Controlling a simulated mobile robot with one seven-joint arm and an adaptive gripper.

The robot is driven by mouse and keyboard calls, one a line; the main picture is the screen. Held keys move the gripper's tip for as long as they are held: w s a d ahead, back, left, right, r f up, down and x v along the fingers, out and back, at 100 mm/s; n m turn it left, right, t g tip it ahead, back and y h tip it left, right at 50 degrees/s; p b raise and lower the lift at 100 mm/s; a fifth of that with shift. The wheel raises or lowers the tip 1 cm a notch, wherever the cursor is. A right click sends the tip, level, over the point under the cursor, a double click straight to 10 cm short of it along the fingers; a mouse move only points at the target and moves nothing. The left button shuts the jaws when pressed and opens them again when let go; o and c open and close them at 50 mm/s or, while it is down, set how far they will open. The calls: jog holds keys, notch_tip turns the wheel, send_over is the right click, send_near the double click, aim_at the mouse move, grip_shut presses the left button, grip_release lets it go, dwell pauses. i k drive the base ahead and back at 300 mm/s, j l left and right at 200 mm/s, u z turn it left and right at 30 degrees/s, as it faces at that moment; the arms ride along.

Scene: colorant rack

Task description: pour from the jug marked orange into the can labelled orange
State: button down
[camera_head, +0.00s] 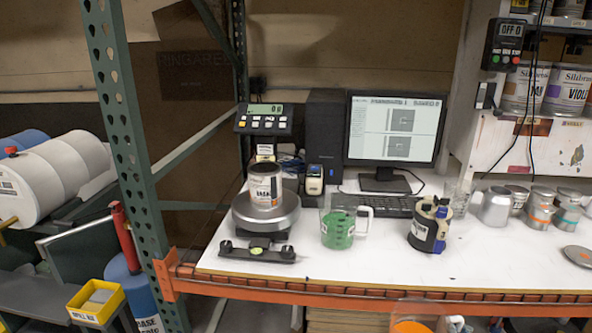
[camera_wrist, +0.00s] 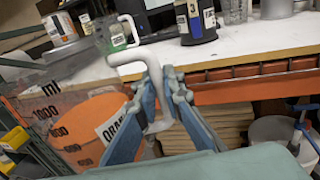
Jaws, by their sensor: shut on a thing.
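The jug marked orange (camera_wrist: 104,116) is clear, with orange contents, volume marks and a partly hidden label reading "ORAN". My gripper (camera_wrist: 160,98) is shut on its pale handle, with blue fingers on either side. In the head view the jug (camera_head: 411,325) shows only at the bottom edge, in front of the bench. A white can (camera_head: 265,187) with a dark-lettered label stands upright on the round scale (camera_head: 266,212); its label is too small to read surely. It also shows in the wrist view (camera_wrist: 61,28). The jug is apart from the can.
A jug with green contents (camera_head: 338,230) and a dark container (camera_head: 429,226) stand on the bench right of the scale. A spirit-level-like bar (camera_head: 258,252) lies before the scale. The orange bench edge (camera_head: 400,298) is close to the held jug. Several cans stand at right.

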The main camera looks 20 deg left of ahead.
aim_at(265, 178)
jog(key=u, duration=1.3)
jog(key=i+l+u, duration=0.2)
jog(key=i+l, duration=0.25)
jog(key=l, duration=0.2)
